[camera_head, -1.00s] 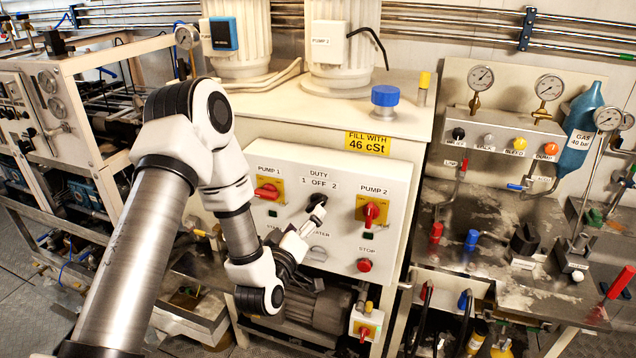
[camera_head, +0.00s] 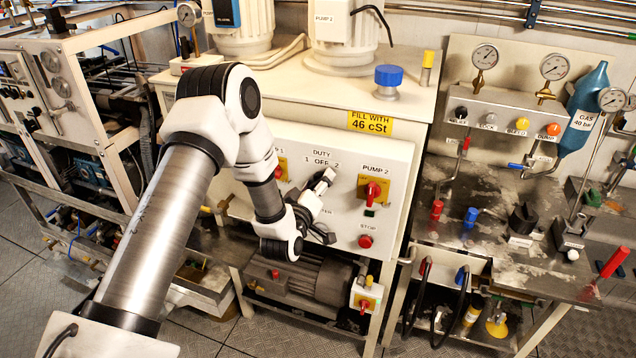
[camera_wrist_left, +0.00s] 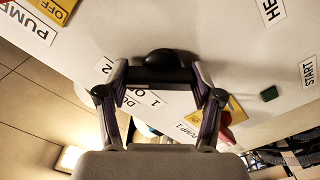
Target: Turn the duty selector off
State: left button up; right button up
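The duty selector is a black knob under the DUTY 1 OFF 2 label (camera_head: 321,162) on the white panel. In the left wrist view the knob (camera_wrist_left: 168,58) lies between my left fingertips, and a black bar in front of it spans the gap. My left gripper (camera_head: 325,178) is at the panel in the head view and covers most of the knob. Its fingers (camera_wrist_left: 162,76) are spread to either side of it. Whether they press on it cannot be told, and the knob's pointing direction is unclear. My right gripper is not in view.
The red PUMP 2 switch (camera_head: 373,191) is just right of my gripper, with the red STOP button (camera_head: 366,241) below. The PUMP 1 switch is mostly behind my arm. A motor (camera_head: 300,277) sits under the panel. A gauge and valve bench (camera_head: 500,190) stands at right.

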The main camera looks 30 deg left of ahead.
pick_arm(q)
jog(key=shift+f+n+b, duration=0.2)
jog(key=shift+n+b, duration=0.2)
jog(key=shift+b, duration=0.5)
jog(key=n+b, duration=0.6)
jog(key=b, duration=0.2)
jog(key=shift+a+f, duration=0.1)
jog(key=shift+r+n+b, duration=0.2)
jog(key=shift+n+b, duration=0.8)
jog(key=shift+b, duration=0.3)
jog(key=o, duration=1.2)
jog(key=shift+c, duration=0.2)
